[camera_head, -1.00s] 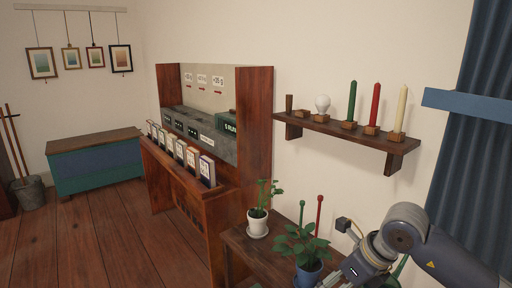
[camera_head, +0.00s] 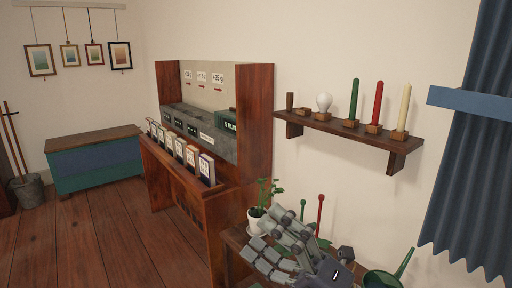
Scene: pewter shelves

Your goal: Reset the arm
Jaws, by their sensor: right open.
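My right gripper (camera_head: 268,248) shows at the bottom right of the head view, in front of the small wooden table. Its grey jointed fingers are spread apart, pointing left, with nothing seen between them. It hides most of the table and part of the plants there. My left gripper is out of the view.
A potted plant (camera_head: 257,221) in a white pot stands close behind the fingers. A green funnel-like thing (camera_head: 382,279) is right of the gripper. A wall shelf (camera_head: 360,133) with candles and a bulb is above. A wooden cabinet (camera_head: 255,120) stands left; floor (camera_head: 110,235) is free there.

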